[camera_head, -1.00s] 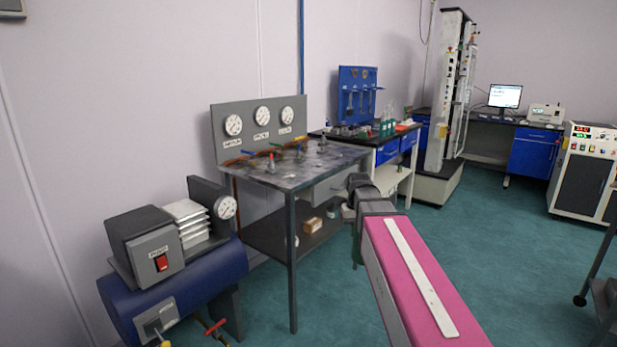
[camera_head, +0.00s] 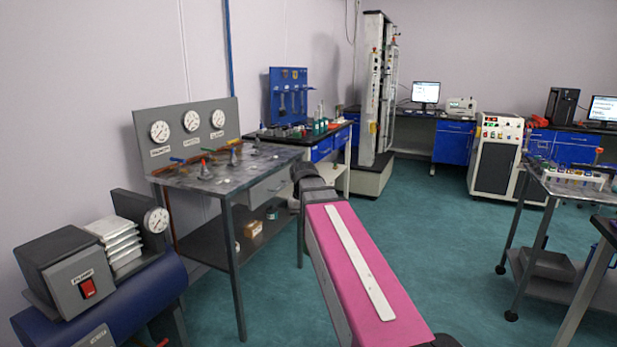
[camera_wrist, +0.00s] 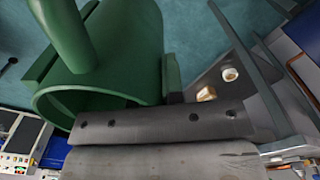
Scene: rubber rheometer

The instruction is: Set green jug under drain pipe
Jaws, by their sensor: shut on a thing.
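The green jug (camera_wrist: 125,45) fills the upper left of the wrist view, with its open rim and a thick green bar across it. My gripper (camera_wrist: 120,75) is shut on the jug. In the head view my pink-topped forearm hides the gripper and most or all of the jug. The blue tank (camera_head: 105,305) with a gauge stands at the lower left of the head view. Its underside is cut off by the picture's bottom edge, so I cannot make out the drain pipe.
A grey steel table (camera_head: 205,178) with gauges and valves stands behind the tank, with a lower shelf. A wheeled trolley (camera_head: 590,195) stands at the right. Green floor (camera_head: 430,235) is open between my arm and the trolley.

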